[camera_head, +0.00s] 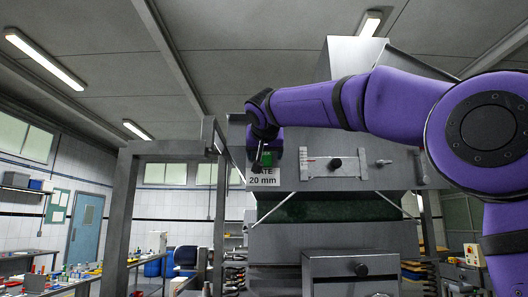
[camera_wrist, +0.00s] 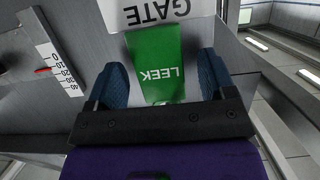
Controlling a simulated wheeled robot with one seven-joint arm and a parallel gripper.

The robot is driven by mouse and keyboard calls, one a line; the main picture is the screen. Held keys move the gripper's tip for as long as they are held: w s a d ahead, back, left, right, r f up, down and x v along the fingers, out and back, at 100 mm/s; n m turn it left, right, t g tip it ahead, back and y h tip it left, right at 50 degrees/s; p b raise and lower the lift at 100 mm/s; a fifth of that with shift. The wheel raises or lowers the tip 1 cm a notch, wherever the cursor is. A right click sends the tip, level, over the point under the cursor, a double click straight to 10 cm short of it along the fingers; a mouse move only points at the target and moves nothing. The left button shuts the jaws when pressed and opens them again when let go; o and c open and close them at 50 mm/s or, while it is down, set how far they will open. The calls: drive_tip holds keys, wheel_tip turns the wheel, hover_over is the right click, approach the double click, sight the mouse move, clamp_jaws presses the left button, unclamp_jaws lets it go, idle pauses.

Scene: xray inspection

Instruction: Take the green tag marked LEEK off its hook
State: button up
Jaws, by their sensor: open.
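The green tag marked LEEK (camera_wrist: 157,60) hangs flat in front of the grey machine face. In the wrist view it lies between the two blue fingers of my gripper (camera_wrist: 163,80), with a gap on each side. Its lower end is close to the dark gripper body, and the lettering reads upside down. In the head view the green tag (camera_head: 267,158) is a small patch beside my gripper (camera_head: 262,160), partly covered by it. My gripper is open. The hook is not clearly visible in either view.
A white sign reading GATE 20 mm (camera_head: 264,181) sits on the machine just behind the tag. A scale plate with a dark knob (camera_head: 335,164) is to its right. A grey frame post (camera_head: 120,220) stands to the left. Cluttered benches (camera_head: 50,280) are far left.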

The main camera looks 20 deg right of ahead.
drive_tip(key=c, duration=1.1)
drive_tip(key=shift+r, duration=0.5)
drive_tip(key=shift+s, duration=0.1)
drive_tip(key=shift+s+a, duration=0.4)
drive_tip(key=shift+s, duration=0.85)
drive_tip(key=shift+s+a, duration=0.45)
drive_tip(key=shift+s, duration=0.75)
drive_tip(key=shift+s+a, duration=0.4)
drive_tip(key=shift+s, duration=0.85)
